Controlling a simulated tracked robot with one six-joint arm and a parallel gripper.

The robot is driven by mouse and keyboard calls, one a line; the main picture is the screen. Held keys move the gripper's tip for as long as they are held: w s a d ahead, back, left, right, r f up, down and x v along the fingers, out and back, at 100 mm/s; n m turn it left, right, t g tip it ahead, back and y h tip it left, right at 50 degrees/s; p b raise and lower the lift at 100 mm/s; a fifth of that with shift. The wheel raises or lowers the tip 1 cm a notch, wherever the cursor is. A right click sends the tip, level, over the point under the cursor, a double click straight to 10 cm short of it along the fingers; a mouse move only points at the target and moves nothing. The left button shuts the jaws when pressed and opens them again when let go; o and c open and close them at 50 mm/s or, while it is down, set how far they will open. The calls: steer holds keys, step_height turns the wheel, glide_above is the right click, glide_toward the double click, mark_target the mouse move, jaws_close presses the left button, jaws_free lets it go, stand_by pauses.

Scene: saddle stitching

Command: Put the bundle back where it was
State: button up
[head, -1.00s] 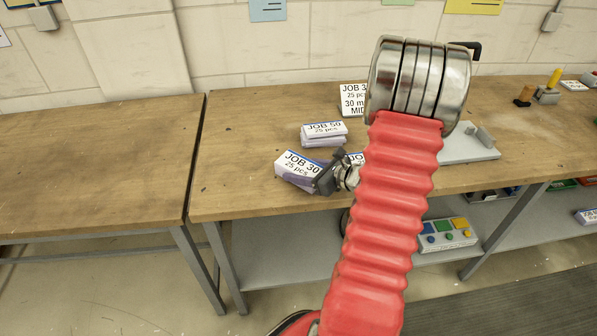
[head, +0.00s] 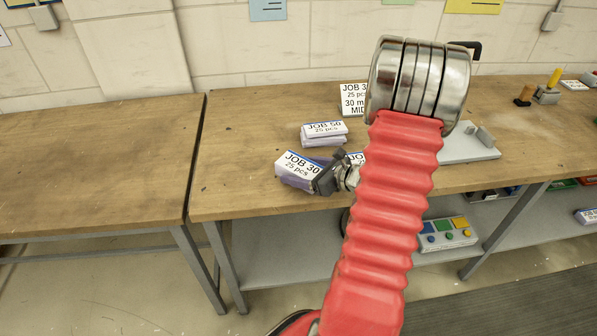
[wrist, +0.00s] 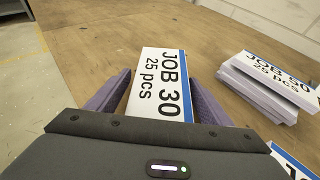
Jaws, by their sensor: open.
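A bundle with a white, blue-edged label "JOB 30 25 pcs" (head: 302,164) lies near the bench's front edge in the head view. In the wrist view the bundle (wrist: 157,83) lies between the two purple fingers of my gripper (wrist: 157,100), one along each side. The jaws are open around it; whether either finger touches it I cannot tell. In the head view my gripper (head: 308,172) reaches the bundle from the right, low at the bench top. A "JOB 50 25 pcs" bundle (head: 324,133) lies just behind, and in the wrist view it (wrist: 268,85) is to the right.
Another blue-edged label (head: 356,158) shows partly behind my arm, and at the wrist view's lower right corner (wrist: 290,158). A "JOB 3…" sign (head: 353,99) stands behind, partly hidden. A grey plate fixture (head: 470,150) lies right. The bench (head: 240,150) is clear on the left.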

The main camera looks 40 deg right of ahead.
steer(key=v, duration=1.2)
steer(key=shift+r, duration=0.2)
stand_by(0.4)
steer(key=shift+a, duration=0.1)
steer(key=shift+w+a+r, duration=0.1)
steer(key=shift+a, duration=0.15)
steer(key=w+a+r+n+g+y, duration=0.1)
steer(key=a+r+n+g+y, duration=0.2)
steer(key=a+n, duration=0.7)
steer(key=w+a+r+n+g+y, duration=0.1)
steer(key=a+r+n+g, duration=0.35)
steer(key=a, duration=0.85)
steer(key=s+a+r+n+h, duration=0.3)
steer(key=s+a+n, duration=0.1)
steer(key=n, duration=0.5)
steer(key=s+a+r+n+h, duration=0.3)
steer(key=a+n, duration=0.3)
steer(key=n, duration=0.4)
steer(key=shift+s+a+r+h, duration=0.3)
steer(key=shift+s+a+r, duration=0.05)
steer(key=shift+s+r, duration=0.1)
